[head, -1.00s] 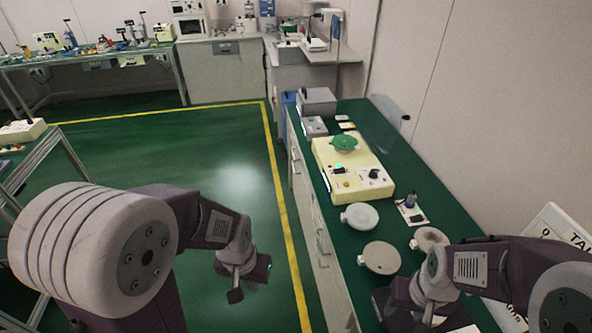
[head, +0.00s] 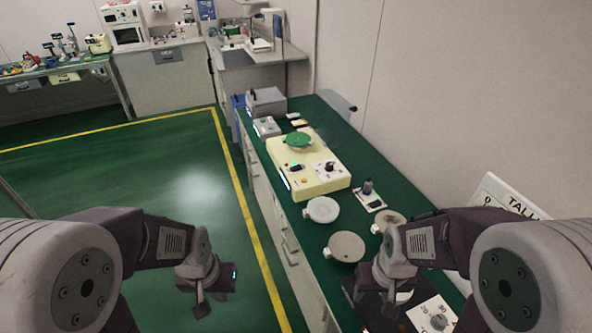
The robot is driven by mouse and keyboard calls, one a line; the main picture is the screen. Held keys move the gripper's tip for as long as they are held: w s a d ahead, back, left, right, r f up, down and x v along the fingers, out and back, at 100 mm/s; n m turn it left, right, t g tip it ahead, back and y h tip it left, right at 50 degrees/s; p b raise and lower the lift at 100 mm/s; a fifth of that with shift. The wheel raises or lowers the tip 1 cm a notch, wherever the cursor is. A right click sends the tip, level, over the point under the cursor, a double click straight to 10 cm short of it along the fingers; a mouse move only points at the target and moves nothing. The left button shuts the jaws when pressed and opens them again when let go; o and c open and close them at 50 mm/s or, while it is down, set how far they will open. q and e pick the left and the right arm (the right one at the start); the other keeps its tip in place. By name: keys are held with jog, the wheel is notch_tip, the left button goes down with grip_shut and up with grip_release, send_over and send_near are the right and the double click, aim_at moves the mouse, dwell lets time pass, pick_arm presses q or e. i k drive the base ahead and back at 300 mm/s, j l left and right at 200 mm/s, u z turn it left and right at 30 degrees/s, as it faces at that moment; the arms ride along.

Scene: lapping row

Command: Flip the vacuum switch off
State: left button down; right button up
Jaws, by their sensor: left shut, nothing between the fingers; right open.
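Several controls stand on the green bench (head: 385,165), and none is clearly marked as the vacuum switch. A cream machine (head: 322,184) bears a green disc (head: 298,141), a small green-lit switch (head: 295,167) and a dark knob (head: 329,167). A white plate with a dark upright control (head: 368,188) lies to its right. A small grey box (head: 266,127) stands behind the machine. I cannot read any switch position. My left gripper (head: 208,296) is shut and empty, over the floor left of the bench. My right gripper (head: 384,300) is open above the bench's near end.
Two round plates, one pale (head: 321,210) and one grey-brown (head: 346,247), lie in front of the machine. Another disc (head: 388,222) sits near my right arm. A white panel with a dial (head: 432,318) is at the near edge. A larger grey box (head: 266,101) stands at the back.

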aim_at(297, 168)
jog(key=i+j+z, duration=0.2)
jog(key=j, duration=0.25)
jog(key=j+z, duration=0.25)
jog(key=j, duration=0.2)
jog(key=i+j+z, duration=0.75)
jog(key=j, duration=0.15)
jog(key=j+z, duration=0.25)
jog(key=i+j+z, duration=0.15)
jog(key=i, duration=0.1)
